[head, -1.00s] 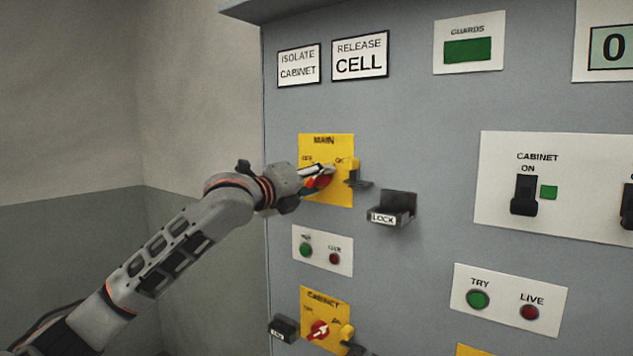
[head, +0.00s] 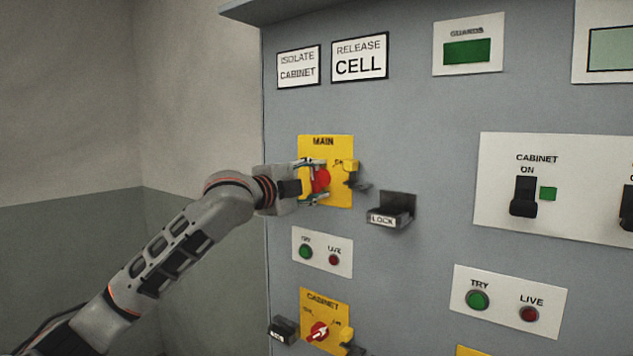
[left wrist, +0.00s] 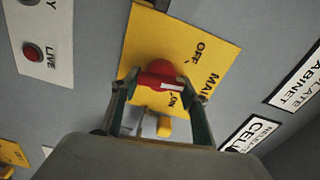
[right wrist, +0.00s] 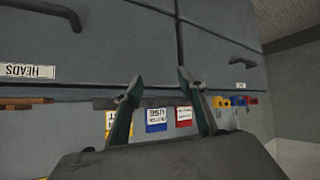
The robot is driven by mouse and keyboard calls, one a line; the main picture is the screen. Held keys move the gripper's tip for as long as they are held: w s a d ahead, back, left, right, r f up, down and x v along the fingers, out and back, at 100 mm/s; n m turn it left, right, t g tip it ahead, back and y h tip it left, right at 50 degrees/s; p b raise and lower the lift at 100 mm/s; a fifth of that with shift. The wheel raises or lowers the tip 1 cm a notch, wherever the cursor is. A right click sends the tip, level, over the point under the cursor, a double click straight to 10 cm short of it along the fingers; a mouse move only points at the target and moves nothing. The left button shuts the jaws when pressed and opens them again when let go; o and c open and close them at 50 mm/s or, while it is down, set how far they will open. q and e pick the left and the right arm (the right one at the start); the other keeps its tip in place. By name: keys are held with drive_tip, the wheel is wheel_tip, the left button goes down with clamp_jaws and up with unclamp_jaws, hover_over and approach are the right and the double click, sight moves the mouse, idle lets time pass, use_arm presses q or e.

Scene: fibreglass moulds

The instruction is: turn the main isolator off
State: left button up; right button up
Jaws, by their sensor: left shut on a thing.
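The main isolator is a yellow plate (head: 342,195) marked MAIN on the grey panel, with a red rotary knob (head: 321,181) in its middle. My left gripper (head: 316,182) is shut on the knob, one finger above it and one below. In the left wrist view the red knob (left wrist: 160,76) sits between the two fingertips (left wrist: 162,92). The words OFF and ON show beside it, and the knob's white mark lies nearer ON there; its exact angle is hard to tell. My right gripper (right wrist: 162,88) is open and empty before grey drawers.
A black LOCK bracket (head: 392,211) juts out right of the MAIN plate. Below are TRY and LIVE lamps (head: 322,251) and a second yellow isolator, CABINET (head: 338,312). Coloured tags (right wrist: 156,118) and several padlocks (right wrist: 235,101) hang beyond my right gripper.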

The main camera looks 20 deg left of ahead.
use_arm(q)
drive_tip(key=n, duration=0.3)
drive_tip(key=shift+r+n, duration=0.1)
drive_tip(key=shift+n, duration=2)
drive_tip(key=shift+r, duration=0.1)
drive_tip(key=o, duration=1.1)
drive_tip(key=v, duration=1.2)
